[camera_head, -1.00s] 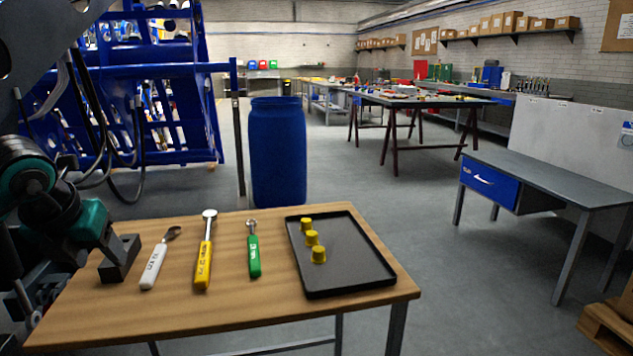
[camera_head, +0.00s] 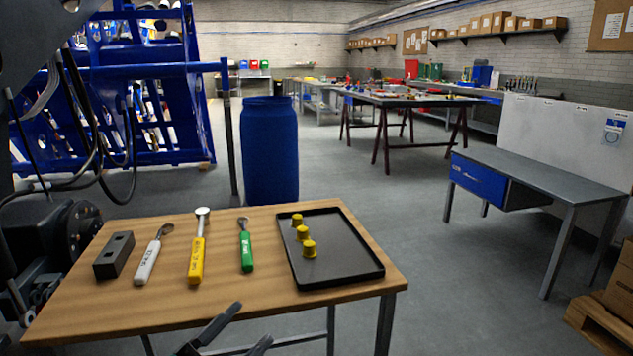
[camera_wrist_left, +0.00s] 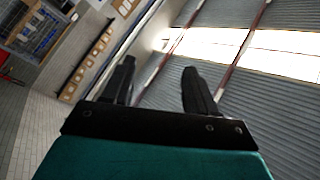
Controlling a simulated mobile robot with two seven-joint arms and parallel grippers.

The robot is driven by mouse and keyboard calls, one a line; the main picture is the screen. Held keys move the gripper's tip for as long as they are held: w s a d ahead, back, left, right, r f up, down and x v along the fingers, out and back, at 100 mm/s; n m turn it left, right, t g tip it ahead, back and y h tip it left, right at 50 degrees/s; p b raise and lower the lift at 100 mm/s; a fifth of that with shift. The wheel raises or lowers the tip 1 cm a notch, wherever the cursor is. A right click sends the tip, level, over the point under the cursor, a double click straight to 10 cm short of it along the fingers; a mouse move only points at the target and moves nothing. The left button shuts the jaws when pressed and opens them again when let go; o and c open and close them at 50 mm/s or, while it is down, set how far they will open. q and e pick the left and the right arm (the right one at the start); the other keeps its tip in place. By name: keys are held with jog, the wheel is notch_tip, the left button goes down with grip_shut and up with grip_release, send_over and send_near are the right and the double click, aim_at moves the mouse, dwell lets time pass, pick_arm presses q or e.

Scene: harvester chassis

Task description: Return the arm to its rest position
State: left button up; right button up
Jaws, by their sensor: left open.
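My left gripper (camera_head: 253,323) shows at the bottom edge of the head view, below the near edge of the wooden table (camera_head: 330,300). Its two dark fingers are apart with nothing between them. In the left wrist view the open fingers (camera_wrist_left: 159,65) point up toward the roof and upper wall, and the gap is empty. My right gripper is not in view.
On the table are a black block (camera_head: 114,256), white (camera_head: 148,263), yellow (camera_head: 197,258) and green (camera_head: 246,250) tools, and a black tray (camera_head: 350,272) with yellow caps (camera_head: 303,233). A blue barrel (camera_head: 269,150) stands behind. A blue chassis (camera_head: 150,110) is at left.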

pick_arm(q)
jog(key=s+a+f+n+g+y, duration=0.25)
jog(key=s+f+n+y, duration=0.35)
jog(key=f, duration=0.5)
jog(key=s+a+f+n+g+y, duration=0.2)
jog(key=s+f+n+g+y, duration=0.2)
jog(key=s+f+n, duration=0.5)
notch_tip(320, 180, up, 6)
jog(key=w+a+m+p, duration=0.1)
jog(key=a+p, duration=0.1)
jog(key=p, duration=1)
jog(key=shift+w+a+y, duration=0.3)
jog(key=shift+a, duration=0.05)
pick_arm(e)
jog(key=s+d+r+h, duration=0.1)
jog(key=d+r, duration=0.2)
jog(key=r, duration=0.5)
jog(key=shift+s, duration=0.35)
pick_arm(q)
jog(key=shift+t, duration=0.25)
